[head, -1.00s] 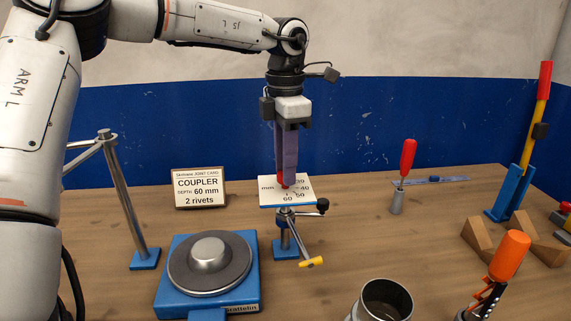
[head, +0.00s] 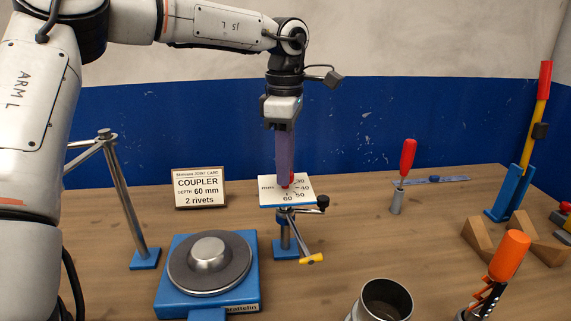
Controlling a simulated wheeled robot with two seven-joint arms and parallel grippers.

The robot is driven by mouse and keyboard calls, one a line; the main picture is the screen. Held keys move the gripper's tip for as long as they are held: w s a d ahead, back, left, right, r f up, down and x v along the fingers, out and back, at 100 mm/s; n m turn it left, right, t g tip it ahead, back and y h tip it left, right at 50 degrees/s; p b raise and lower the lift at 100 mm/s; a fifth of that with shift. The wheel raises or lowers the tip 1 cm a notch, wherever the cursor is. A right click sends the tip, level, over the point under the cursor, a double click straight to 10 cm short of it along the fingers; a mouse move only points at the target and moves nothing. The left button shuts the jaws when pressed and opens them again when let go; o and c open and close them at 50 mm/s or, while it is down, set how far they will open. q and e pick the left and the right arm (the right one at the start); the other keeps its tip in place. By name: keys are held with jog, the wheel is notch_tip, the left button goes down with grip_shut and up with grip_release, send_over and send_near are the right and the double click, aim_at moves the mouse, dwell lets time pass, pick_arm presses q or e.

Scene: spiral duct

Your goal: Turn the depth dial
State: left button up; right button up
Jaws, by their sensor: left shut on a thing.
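The depth dial is a white plate (head: 269,192) marked mm with the numbers 30, 40, 50 and 60, on top of a blue-footed stand (head: 286,245). A red knob (head: 291,178) sits at its middle, mostly hidden by my fingers. My left gripper (head: 286,180) points straight down and is shut on the red knob. The exact pointer direction is hard to make out; a small dark mark shows just above the 60. The card (head: 200,188) behind reads COUPLER, depth 60 mm, 2 rivets. My right gripper is not in view.
A blue turntable (head: 209,265) stands at front left of the dial, and a slanted metal post (head: 125,200) farther left. A metal tube (head: 385,299) is at the front. A red-handled tool (head: 407,160) and an orange-handled tool (head: 509,257) stand at right.

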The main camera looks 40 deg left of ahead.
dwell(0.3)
pick_arm(q)
jog(key=o, duration=1.1)
jog(key=shift+c, duration=0.2)
notch_tip(320, 180, up, 10)
jog(key=shift+r, duration=0.2)
jog(key=shift+s+f, duration=0.1)
